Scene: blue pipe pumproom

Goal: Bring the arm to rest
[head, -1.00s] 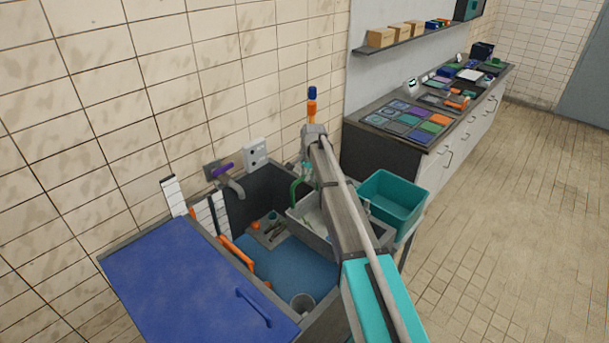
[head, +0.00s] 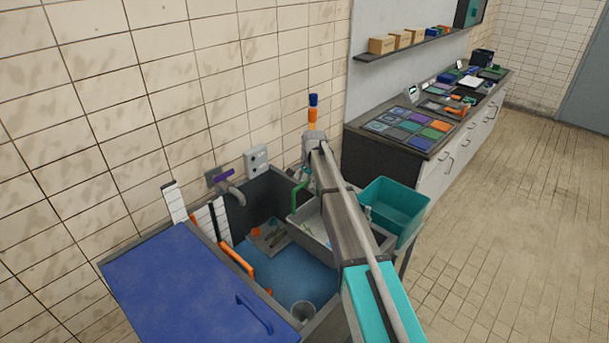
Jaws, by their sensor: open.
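My arm reaches from the bottom edge up over the right side of the sink. Its far end carries an orange and blue upright piece. My gripper (head: 304,178) shows only in small part below that far end, beside a green curved piece (head: 299,194). The arm hides most of it, and its fingertips are not clear. I see nothing held in it. It is above the back of the grey tray (head: 345,251), and I cannot tell whether it touches anything.
The sink basin (head: 262,282) has a blue floor and holds a cup (head: 303,309). A blue lid (head: 195,285) covers its left side. A tap (head: 234,190) is on the wall. A teal bin (head: 396,210) stands right of the arm, before a counter (head: 385,160). The floor at right is clear.

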